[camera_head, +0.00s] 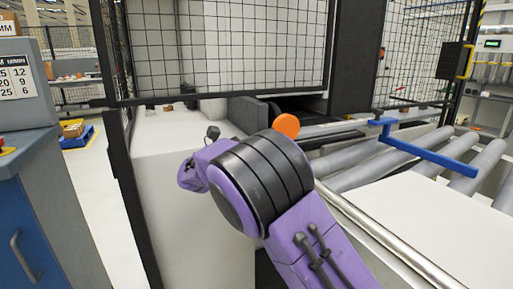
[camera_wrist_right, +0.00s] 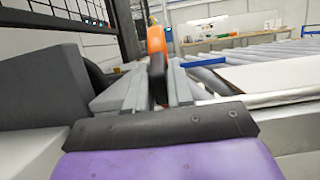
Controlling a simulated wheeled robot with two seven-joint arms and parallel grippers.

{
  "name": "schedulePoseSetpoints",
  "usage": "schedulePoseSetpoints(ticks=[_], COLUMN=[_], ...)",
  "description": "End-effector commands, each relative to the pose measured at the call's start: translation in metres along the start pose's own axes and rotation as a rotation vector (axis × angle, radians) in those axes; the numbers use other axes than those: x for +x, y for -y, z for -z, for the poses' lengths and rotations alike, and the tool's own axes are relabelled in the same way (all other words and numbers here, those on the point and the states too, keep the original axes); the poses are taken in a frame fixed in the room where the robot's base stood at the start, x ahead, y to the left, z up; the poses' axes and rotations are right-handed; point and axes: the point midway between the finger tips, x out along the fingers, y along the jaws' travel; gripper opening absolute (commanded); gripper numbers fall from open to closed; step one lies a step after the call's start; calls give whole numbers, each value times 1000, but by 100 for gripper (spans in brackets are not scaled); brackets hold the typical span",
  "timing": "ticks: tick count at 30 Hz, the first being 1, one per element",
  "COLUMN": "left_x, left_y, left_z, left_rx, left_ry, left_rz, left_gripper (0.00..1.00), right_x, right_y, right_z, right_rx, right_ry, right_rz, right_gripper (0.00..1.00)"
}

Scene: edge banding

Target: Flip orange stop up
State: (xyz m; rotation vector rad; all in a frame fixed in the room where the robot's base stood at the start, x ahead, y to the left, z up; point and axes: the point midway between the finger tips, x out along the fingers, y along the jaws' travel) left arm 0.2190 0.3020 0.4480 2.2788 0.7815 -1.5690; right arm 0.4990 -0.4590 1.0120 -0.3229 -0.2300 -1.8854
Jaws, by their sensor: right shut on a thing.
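The orange stop (camera_head: 286,125) shows as a round orange disc just above my right arm in the head view, beside the roller conveyor. In the right wrist view the orange stop (camera_wrist_right: 155,41) rises between the grey fingers of my right gripper (camera_wrist_right: 158,78), with a dark part below the orange. The gripper is shut on it. In the head view my purple and black right arm hides the gripper and the stop's lower part. My left gripper is in neither view.
Grey rollers (camera_head: 388,158) run to the right with a white board (camera_head: 432,216) in front. A blue bar (camera_head: 430,150) crosses above the rollers. A black mesh guard (camera_head: 225,45) stands behind. A blue-grey cabinet (camera_head: 28,200) is at the left.

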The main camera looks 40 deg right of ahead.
Motion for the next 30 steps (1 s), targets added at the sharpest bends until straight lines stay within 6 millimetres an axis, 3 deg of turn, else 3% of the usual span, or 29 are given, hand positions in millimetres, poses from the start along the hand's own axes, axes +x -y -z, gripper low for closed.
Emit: schedulePoseSetpoints(ticks=[16, 17, 18, 19, 27, 30], left_x=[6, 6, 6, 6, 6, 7], left_y=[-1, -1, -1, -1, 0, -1], left_z=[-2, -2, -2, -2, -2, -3], left_rx=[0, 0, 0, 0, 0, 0], left_ry=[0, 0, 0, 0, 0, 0], left_rz=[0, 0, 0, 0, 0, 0], left_gripper=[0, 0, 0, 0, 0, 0], right_x=[1, 1, 1, 1, 1, -8], right_y=[2, 2, 2, 2, 2, 1], right_z=[6, 6, 6, 6, 4, 4], right_rx=[-7, -7, -8, -7, -4, -3], right_ry=[23, 23, 23, 24, 25, 27], right_rz=[8, 8, 8, 8, 6, 5], right_gripper=[0, 25, 38, 43, 43, 43])
